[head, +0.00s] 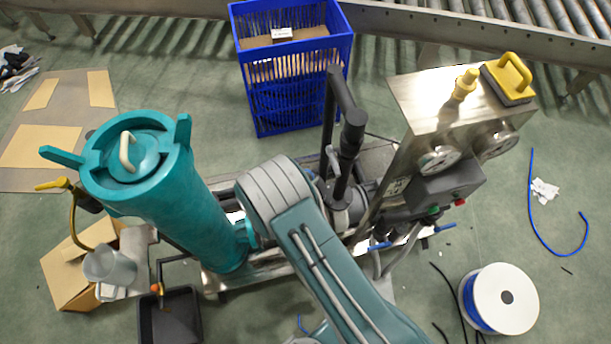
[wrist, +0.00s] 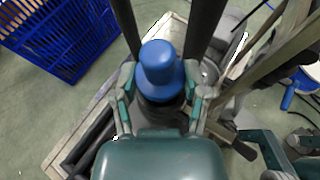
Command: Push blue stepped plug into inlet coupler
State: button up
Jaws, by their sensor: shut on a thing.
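The blue stepped plug (wrist: 160,68) is in the middle of the wrist view, with a narrower rounded step on a wider base. My gripper (wrist: 160,100) is shut on it, with one green and grey finger at each side. Dark material shows around the plug's lower end. I cannot tell whether that is the inlet coupler, nor how deep the plug sits. In the head view my own arm hides the gripper and plug. No inlet coupler can be made out for certain in either view.
A tall teal canister (head: 170,210) stands left of my arm. A steel gauge panel (head: 450,100) and a black bent pipe (head: 345,130) stand close on the right. A blue crate (head: 295,85) is behind. A white cable spool (head: 512,300) lies at lower right.

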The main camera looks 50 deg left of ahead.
jog(key=shift+f, duration=1.05)
jog(key=o, duration=1)
jog(key=v, duration=1.2)
jog(key=shift+f, duration=0.15)
